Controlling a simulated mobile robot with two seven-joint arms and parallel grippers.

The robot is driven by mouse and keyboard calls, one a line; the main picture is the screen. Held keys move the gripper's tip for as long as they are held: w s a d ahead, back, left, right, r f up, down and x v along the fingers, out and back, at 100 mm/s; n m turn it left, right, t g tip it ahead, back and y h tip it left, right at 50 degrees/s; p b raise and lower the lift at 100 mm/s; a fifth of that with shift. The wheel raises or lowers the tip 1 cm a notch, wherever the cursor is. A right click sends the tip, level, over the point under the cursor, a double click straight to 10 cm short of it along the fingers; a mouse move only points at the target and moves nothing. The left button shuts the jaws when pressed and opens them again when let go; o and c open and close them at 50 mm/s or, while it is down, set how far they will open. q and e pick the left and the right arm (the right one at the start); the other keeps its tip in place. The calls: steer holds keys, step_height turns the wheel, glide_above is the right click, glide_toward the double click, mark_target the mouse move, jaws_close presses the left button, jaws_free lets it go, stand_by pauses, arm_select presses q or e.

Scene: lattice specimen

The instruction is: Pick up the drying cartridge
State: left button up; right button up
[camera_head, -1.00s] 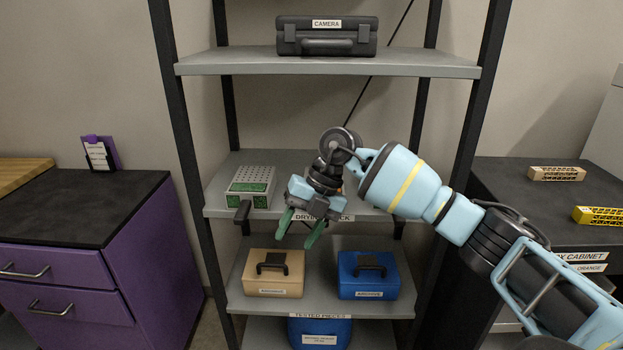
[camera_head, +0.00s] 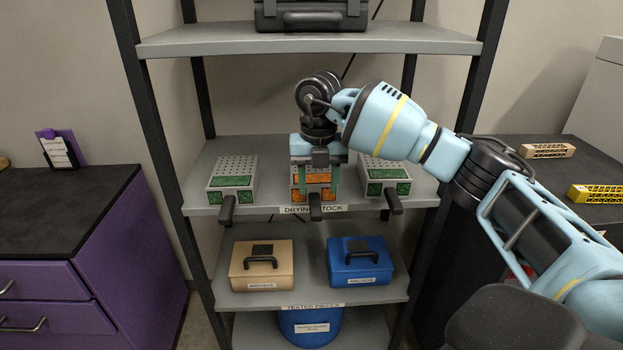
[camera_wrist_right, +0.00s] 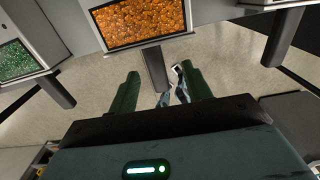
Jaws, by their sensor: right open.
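Three drying cartridges with perforated tops and dark front handles stand on the shelf labelled drying stock. The left cartridge (camera_head: 233,176) and the right cartridge (camera_head: 384,178) have green windows. The middle cartridge (camera_head: 316,180) has orange windows and is partly hidden behind my right gripper (camera_head: 318,190). The gripper is open and points down in front of the middle cartridge. In the right wrist view, the orange window (camera_wrist_right: 140,22) is ahead, and the middle handle (camera_wrist_right: 155,72) appears between the two green fingers (camera_wrist_right: 158,88). I cannot tell whether they touch it. My left gripper is not in view.
The rack shelf above (camera_head: 230,44) holds a black case (camera_head: 312,16). Below are a beige box (camera_head: 262,266), a blue box (camera_head: 360,262) and a blue container (camera_head: 310,326). A purple cabinet (camera_head: 120,240) stands left; a dark counter (camera_head: 590,165) stands right.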

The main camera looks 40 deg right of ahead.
mark_target(315, 199)
steer(key=shift+w+a+f, duration=0.1)
steer(key=shift+w+f, duration=0.1)
steer(key=shift+f, duration=1.05)
steer(key=shift+w+a+f, duration=0.1)
steer(key=shift+w+f, duration=0.1)
steer(key=shift+f, duration=1.05)
jaws_close()
